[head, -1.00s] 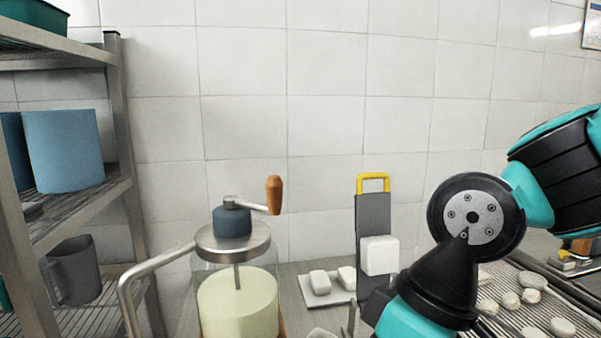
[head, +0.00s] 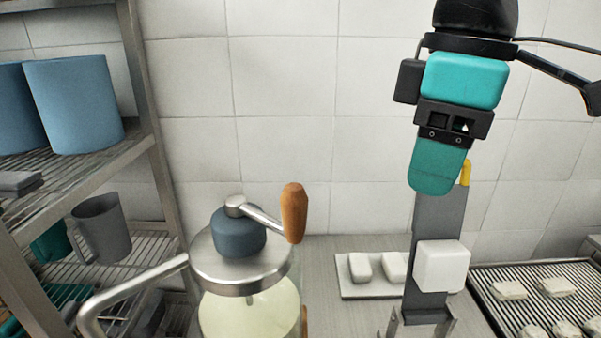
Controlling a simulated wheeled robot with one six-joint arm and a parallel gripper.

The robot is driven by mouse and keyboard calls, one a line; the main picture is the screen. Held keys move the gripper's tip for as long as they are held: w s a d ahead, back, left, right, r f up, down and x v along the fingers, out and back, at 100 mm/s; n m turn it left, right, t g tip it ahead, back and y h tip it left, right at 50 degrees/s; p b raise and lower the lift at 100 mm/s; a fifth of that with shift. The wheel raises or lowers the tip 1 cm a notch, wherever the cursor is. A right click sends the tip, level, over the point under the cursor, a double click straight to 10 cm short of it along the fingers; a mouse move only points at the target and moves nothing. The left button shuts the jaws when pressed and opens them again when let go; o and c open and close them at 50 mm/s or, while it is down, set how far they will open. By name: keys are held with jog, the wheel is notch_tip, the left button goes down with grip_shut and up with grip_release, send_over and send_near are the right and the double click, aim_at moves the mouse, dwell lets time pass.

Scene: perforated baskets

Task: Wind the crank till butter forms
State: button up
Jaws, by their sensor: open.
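The churn is a glass jar (head: 250,312) of pale yellow cream with a steel lid (head: 225,274) and a blue-grey gear housing (head: 238,232) on top. Its crank arm (head: 262,215) points right and ends in an upright wooden knob (head: 294,212). My gripper (head: 437,182) hangs to the right of the knob and higher in the picture, apart from it, in front of the grey upright stand. It is open and I see nothing in it; its jaws are seen nearly edge-on. The lower part of the jar is cut off by the frame.
A metal rack (head: 150,130) with blue containers (head: 75,105) and a grey mug (head: 101,228) stands left. A bent metal handle (head: 130,285) juts left of the jar. A grey stand (head: 438,225) with a white block (head: 441,266), a white tray (head: 352,290) and a ribbed tray (head: 490,295) are right.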

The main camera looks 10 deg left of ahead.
jog(key=s+a+r+n+p, duration=0.1)
jog(key=a+r+n, duration=0.2)
jog(key=a+r, duration=0.45)
notch_tip(320, 180, up, 6)
jog(key=n+h, duration=0.1)
jog(key=n, duration=0.3)
send_over(295, 187)
jog(key=shift+m, duration=0.3)
notch_tip(295, 187, down, 17)
jog(key=shift+r, duration=0.1)
grip_shut()
